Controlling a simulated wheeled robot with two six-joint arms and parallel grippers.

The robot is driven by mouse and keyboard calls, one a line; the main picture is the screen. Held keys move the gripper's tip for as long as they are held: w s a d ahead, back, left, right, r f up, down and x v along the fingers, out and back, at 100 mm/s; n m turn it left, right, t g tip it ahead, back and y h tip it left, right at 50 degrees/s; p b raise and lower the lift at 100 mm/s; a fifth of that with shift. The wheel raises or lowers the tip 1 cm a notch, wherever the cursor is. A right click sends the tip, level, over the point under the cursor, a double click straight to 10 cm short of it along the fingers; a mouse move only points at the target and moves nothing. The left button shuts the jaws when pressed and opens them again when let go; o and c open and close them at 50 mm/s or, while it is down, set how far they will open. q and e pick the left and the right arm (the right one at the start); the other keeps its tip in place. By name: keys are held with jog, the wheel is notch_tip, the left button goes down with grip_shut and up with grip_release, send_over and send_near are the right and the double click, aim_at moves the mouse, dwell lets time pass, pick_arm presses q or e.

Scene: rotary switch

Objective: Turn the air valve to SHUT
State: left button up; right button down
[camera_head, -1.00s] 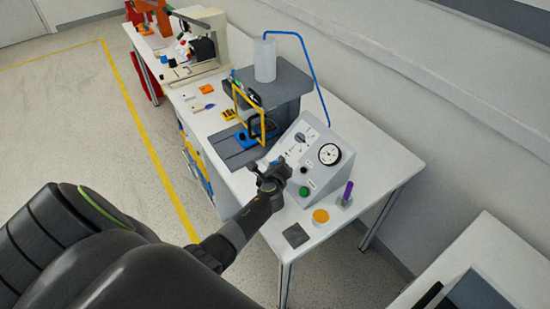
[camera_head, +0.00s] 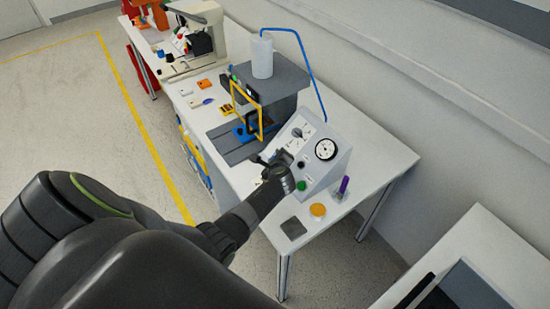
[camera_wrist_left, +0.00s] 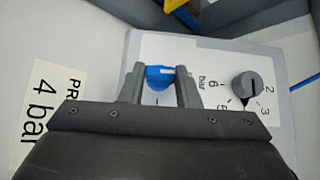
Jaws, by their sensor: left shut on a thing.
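The air valve appears to be the blue knob (camera_wrist_left: 158,77) on the sloped face of a grey-white control box (camera_head: 323,178). In the left wrist view my left gripper (camera_wrist_left: 160,70) has one finger on each side of the knob and is shut on it. A pale mark shows on the knob's upper right. The valve's lettering is hidden behind the gripper, so its setting cannot be read. In the head view my left gripper (camera_head: 272,160) is at the box's left side and hides the knob. My right gripper is not in view.
A grey pressure knob (camera_wrist_left: 247,85) with a bar scale sits right of the blue knob. The box also has a round gauge (camera_head: 326,149) and a green button (camera_head: 301,186). A press with a yellow frame (camera_head: 247,112) stands behind.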

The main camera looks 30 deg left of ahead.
pick_arm(q)
jog(key=shift+w+a+r, duration=0.1)
jog(key=shift+r, duration=0.1)
jog(key=o, duration=1)
jog(key=shift+f, duration=0.15)
jog(key=shift+s+d+r, duration=0.25)
jog(key=shift+s+d, duration=0.15)
jog(key=shift+s, duration=0.05)
jog(key=v, duration=1.6)
jog(key=shift+s+r, duration=0.15)
jog(key=shift+a, duration=0.1)
